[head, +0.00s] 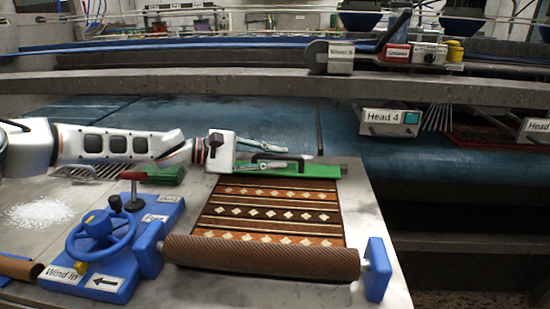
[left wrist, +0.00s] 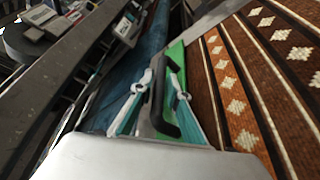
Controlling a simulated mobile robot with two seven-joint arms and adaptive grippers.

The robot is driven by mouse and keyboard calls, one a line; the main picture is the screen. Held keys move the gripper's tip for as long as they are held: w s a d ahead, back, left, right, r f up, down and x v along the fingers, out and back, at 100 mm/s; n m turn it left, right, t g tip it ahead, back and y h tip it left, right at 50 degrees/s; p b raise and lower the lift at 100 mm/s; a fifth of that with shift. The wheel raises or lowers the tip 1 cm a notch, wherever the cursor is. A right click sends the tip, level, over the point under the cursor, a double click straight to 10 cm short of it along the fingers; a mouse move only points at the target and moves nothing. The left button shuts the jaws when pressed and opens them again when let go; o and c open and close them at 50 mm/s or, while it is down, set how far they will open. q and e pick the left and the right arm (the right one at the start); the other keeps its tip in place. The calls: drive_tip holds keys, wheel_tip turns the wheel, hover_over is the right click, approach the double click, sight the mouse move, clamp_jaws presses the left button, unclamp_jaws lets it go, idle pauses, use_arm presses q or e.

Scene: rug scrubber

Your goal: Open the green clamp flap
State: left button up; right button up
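The green clamp flap (head: 322,171) lies flat across the far end of the patterned rug (head: 270,213). It has a black bar handle (head: 298,160). In the left wrist view the flap (left wrist: 176,54) runs alongside the rug (left wrist: 262,75), with the black handle (left wrist: 158,92) standing on it. My left gripper (head: 287,157) is at the handle with its fingers apart. In the left wrist view the gripper (left wrist: 158,72) has one finger on each side of the handle, with gaps showing. I cannot tell whether either finger touches it. My right gripper is out of view.
A brown roller (head: 262,257) holds the rug's near end. A blue winding wheel (head: 100,232) and red-topped lever (head: 133,185) stand at left. Green cloths (head: 166,174) and white powder (head: 38,213) lie on the table. A blue conveyor (head: 250,118) lies behind.

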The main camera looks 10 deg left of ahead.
use_arm(q)
clamp_jaws()
